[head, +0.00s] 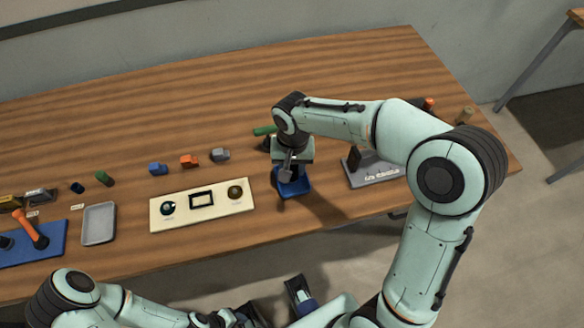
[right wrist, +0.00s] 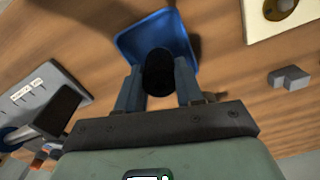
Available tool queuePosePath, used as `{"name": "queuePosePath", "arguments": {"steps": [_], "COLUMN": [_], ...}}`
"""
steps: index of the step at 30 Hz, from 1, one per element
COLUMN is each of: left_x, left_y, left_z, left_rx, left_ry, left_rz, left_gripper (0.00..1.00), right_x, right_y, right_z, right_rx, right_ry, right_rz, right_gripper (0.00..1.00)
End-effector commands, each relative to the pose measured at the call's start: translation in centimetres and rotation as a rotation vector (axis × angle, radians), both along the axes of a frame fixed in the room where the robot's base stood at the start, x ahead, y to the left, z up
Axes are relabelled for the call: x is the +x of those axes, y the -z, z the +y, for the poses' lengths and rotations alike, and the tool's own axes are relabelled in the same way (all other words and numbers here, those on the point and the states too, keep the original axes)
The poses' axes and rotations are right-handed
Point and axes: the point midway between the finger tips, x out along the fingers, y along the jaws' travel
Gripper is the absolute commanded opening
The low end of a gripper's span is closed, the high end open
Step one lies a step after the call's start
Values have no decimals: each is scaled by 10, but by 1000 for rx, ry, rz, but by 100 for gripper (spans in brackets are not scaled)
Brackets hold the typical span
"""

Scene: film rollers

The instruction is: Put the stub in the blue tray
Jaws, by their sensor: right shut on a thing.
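The blue tray (head: 294,188) lies near the front edge of the table, right of the cream board. My right gripper (head: 287,172) is over it, pointing down. In the right wrist view the gripper (right wrist: 158,82) is shut on a dark round stub (right wrist: 158,70) between its two fingers. The stub overlaps the near part of the blue tray (right wrist: 130,38) in that view; whether it touches the tray floor I cannot tell.
A cream board (head: 178,218) with dark and brass parts is left of the tray. A grey labelled plate (head: 384,176) is close on the right. Several small coloured blocks and a grey tray (head: 99,208) stand further left.

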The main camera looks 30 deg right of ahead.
Motion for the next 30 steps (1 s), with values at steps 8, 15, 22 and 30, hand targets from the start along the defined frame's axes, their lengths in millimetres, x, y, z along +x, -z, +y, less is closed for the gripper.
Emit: {"name": "queuePosePath", "arguments": {"steps": [8,15,22,30], "left_x": [0,0,0,0], "left_y": [1,4,3,-1], "left_z": [0,0,0,0], "left_rx": [0,0,0,0], "left_ry": [0,0,0,0], "left_rz": [0,-1,-1,0], "left_gripper": [43,43,43,43], "right_x": [1,0,0,1], "right_y": [8,13,12,-1], "right_z": [0,0,0,0], "right_rx": [0,0,0,1], "right_ry": [0,0,0,0], "right_rz": [-4,-1,-1,-5], "right_gripper": [0,43,62,62]}}
